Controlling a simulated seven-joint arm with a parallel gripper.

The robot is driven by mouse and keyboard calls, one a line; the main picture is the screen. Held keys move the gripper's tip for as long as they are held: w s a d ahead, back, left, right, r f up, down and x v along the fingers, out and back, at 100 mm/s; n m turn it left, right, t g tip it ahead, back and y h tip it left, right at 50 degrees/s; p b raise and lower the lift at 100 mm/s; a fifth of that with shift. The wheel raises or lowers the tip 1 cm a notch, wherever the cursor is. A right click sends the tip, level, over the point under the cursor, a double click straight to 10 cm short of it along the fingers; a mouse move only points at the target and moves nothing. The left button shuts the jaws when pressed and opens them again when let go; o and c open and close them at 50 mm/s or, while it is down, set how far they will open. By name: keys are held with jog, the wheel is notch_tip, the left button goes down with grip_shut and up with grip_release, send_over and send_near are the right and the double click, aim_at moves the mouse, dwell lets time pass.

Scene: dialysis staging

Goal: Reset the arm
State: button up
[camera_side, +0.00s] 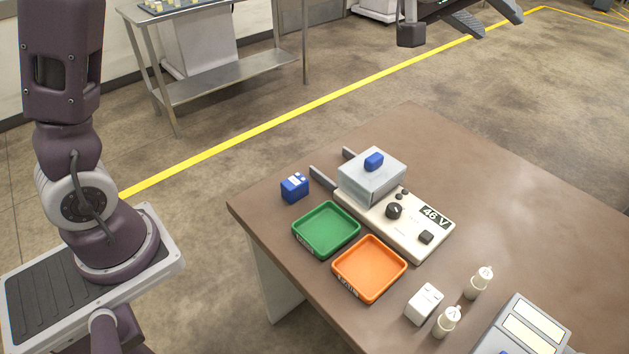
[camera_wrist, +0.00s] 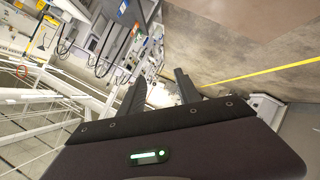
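My gripper (camera_side: 499,27) shows at the top edge of the side view, high above the floor behind the table. Its two dark fingers stand apart with nothing between them. In the wrist view the same fingers (camera_wrist: 160,80) are spread and empty, with the room beyond them. My arm rises from its base at the left of the side view and leaves the top of the picture, so its upper links are hidden. My gripper touches nothing that shows.
The table's far right is clear.

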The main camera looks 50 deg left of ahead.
jog(key=s+a+r+m+g+h, duration=0.15)
jog(key=s+m, duration=0.35)
jog(key=s, duration=1.1)
jog(key=s+a+f+g+y, duration=0.2)
jog(key=s+a+f, duration=0.4)
jog(key=s, duration=0.5)
jog(key=s+a+f+g+y, duration=0.3)
jog(key=s+a+f, duration=0.3)
jog(key=s+a, duration=0.3)
jog(key=shift+s+a, duration=0.4)
jog(key=shift+s, duration=0.7)
